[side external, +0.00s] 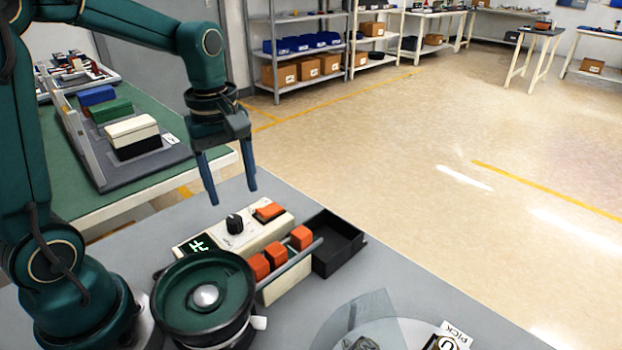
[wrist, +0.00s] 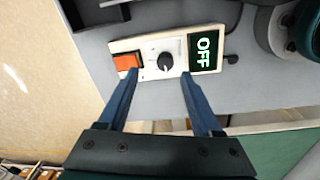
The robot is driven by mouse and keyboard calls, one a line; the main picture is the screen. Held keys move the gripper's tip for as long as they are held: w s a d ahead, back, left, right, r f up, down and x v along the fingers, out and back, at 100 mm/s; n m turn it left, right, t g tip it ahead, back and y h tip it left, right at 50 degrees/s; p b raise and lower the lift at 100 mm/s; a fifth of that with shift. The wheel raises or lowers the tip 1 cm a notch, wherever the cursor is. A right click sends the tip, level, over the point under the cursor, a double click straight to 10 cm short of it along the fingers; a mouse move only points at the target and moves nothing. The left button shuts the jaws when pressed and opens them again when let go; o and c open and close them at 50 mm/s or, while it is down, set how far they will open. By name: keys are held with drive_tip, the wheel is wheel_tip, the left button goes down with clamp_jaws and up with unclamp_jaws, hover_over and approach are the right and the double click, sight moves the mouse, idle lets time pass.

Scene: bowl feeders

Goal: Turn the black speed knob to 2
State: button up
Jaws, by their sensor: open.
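The black speed knob (side external: 234,224) stands on a cream control box (side external: 262,232) at the middle of the grey table. In the wrist view the knob (wrist: 165,61) sits between an orange switch (wrist: 126,61) and a dark display (wrist: 205,47) reading OFF. A small pale mark shows on the knob, but its scale is too small to read. My gripper (side external: 232,196) is open and empty, pointing down above the box, apart from the knob. In the wrist view its blue fingertips (wrist: 158,74) lie to either side of the knob.
A green bowl feeder (side external: 206,295) stands in front of the box. A rail with orange blocks (side external: 279,256) and a black tray (side external: 337,243) lie to its right. A green bench (side external: 130,185) stands behind left.

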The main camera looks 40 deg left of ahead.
sight(234, 219)
drive_tip(key=f, duration=0.1)
drive_tip(key=a+f, duration=0.1)
drive_tip(key=shift+s+f+g, duration=0.15)
drive_tip(key=shift+f+g, duration=0.15)
drive_tip(key=shift+g, duration=0.1)
drive_tip(key=shift+f, duration=2.1)
clamp_jaws()
